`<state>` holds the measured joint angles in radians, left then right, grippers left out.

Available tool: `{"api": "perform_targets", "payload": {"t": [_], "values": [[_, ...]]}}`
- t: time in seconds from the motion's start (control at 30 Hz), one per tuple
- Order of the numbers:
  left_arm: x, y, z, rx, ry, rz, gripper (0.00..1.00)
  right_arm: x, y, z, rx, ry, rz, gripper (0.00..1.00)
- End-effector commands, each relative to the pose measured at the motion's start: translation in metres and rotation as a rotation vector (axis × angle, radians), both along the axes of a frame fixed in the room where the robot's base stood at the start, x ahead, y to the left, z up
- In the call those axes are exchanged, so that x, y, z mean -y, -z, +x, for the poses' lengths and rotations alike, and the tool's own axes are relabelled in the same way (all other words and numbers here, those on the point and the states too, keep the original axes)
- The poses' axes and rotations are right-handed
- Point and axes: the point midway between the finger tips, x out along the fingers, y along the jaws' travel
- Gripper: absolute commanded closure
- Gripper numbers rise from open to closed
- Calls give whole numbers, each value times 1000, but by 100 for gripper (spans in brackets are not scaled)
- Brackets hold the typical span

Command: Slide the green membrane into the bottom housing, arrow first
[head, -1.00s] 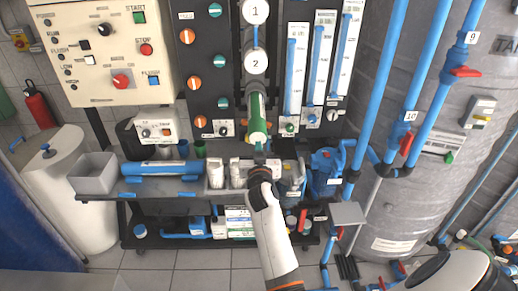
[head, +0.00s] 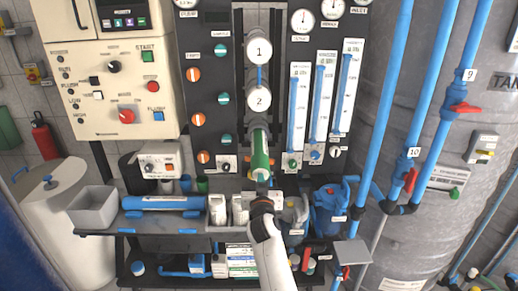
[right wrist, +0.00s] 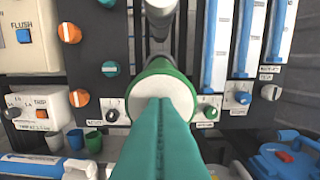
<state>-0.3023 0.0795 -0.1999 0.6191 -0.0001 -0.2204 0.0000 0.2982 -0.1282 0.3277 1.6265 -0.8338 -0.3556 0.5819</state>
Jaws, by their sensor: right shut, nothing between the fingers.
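The green membrane (head: 260,152) sticks out toward me below the end cap marked 2. Its far end meets a grey tube (head: 258,119), apparently the bottom housing; how deep it sits inside is hard to tell. In the right wrist view its pale round end face (right wrist: 176,86) has a green rim. My right gripper (head: 262,187) is shut and empty, with its teal fingers (right wrist: 158,125) right in front of that end face. They look close to or touching it, and they hide its lower middle. No arrow is visible. My left gripper is not in view.
End caps 1 (head: 259,51) and 2 (head: 260,98) sit above. Flow meters (head: 322,105) stand right of the membrane, valve knobs (head: 197,119) left. Below are a blue cylinder (head: 162,203) and a grey bin (head: 93,207) on the bench. A large grey tank is at right.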

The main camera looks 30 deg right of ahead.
Motion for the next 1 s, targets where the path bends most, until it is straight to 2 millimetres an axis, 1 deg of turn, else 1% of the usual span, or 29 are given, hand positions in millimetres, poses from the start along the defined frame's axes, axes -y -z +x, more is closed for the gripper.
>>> {"api": "perform_targets", "payload": {"t": [1.0], "values": [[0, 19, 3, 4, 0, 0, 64, 22, 1, 35, -1, 1, 1, 100]]}}
